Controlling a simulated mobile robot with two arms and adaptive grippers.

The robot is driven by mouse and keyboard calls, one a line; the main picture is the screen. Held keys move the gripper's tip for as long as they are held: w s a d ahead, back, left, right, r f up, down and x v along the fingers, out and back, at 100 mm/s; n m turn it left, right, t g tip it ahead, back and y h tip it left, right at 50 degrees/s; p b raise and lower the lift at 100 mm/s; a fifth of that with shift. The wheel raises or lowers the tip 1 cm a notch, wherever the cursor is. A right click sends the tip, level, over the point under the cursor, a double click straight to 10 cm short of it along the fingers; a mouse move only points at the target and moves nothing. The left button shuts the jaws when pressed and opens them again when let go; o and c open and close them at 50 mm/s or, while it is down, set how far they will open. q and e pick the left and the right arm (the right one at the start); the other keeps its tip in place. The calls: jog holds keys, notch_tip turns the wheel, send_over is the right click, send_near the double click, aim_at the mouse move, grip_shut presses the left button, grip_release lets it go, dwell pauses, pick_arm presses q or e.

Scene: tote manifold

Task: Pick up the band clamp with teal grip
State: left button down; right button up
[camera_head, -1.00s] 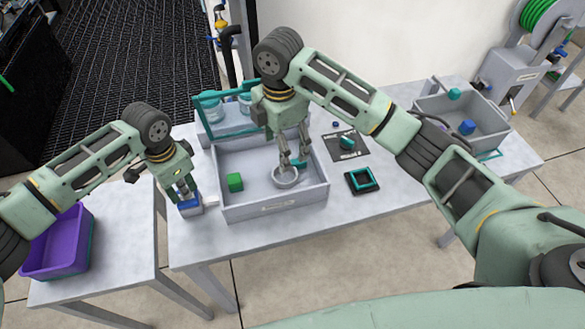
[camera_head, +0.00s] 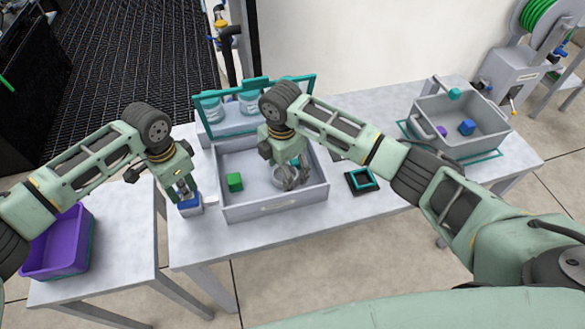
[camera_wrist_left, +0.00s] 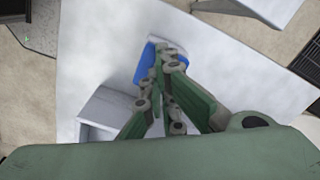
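The band clamp (camera_head: 277,180) shows as a grey ring on the floor of the grey tray (camera_head: 270,207), with a small teal part (camera_head: 296,162) beside it. My right gripper (camera_head: 292,183) is low in the tray, in front of the ring, and hides much of it. I cannot tell whether its fingers touch the clamp or how far apart they are. My left gripper (camera_head: 184,193) points down at a blue-topped white block (camera_head: 190,207) left of the tray. In the left wrist view its fingers (camera_wrist_left: 165,65) are together, over the blue top (camera_wrist_left: 148,62).
A green cube (camera_head: 235,182) lies in the tray's left part. A teal rack (camera_head: 230,132) with jars stands behind. A grey tote (camera_head: 470,140) stands at far right, a purple bin (camera_head: 57,262) at left.

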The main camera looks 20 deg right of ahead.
jog(key=shift+f, duration=0.15)
jog(key=c, duration=1.2)
notch_tip(320, 180, up, 18)
jog(key=f, duration=0.1)
jog(key=shift+s+r, duration=0.2)
jog(key=shift+s, duration=1.3)
jog(key=shift+s+r, duration=0.15)
jog(key=shift+s, duration=1.35)
jog(key=shift+s+r, duration=0.2)
jog(key=shift+s, duration=1.3)
